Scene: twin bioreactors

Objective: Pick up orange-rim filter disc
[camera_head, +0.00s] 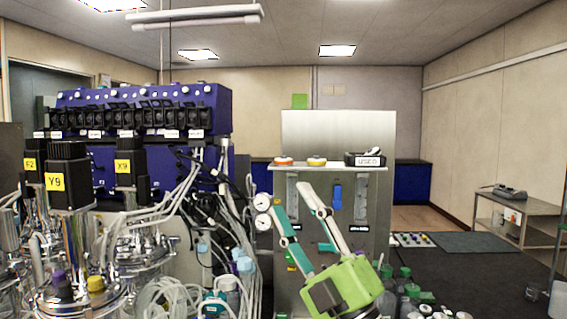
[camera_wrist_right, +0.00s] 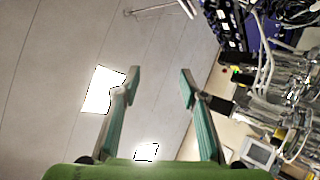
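The orange-rim filter disc (camera_head: 284,160) is a small white disc with an orange edge. It lies on the left end of the shelf (camera_head: 300,169) on top of the grey cabinet in the head view. A similar disc with a yellow rim (camera_head: 317,161) lies to its right. My right gripper (camera_head: 291,200) is open and empty, with its fingers pointing up in front of the cabinet, below the shelf in the picture. In the right wrist view, the open fingers (camera_wrist_right: 160,74) have only ceiling and equipment behind them, and no disc shows. My left gripper is not in view.
A dark tray labelled USED (camera_head: 365,159) sits on the shelf's right end. Bioreactors with tangled tubing (camera_head: 110,240) fill the left side. Bottles with green caps (camera_head: 405,285) stand right of my right gripper. A dark bench (camera_head: 470,270) extends to the right.

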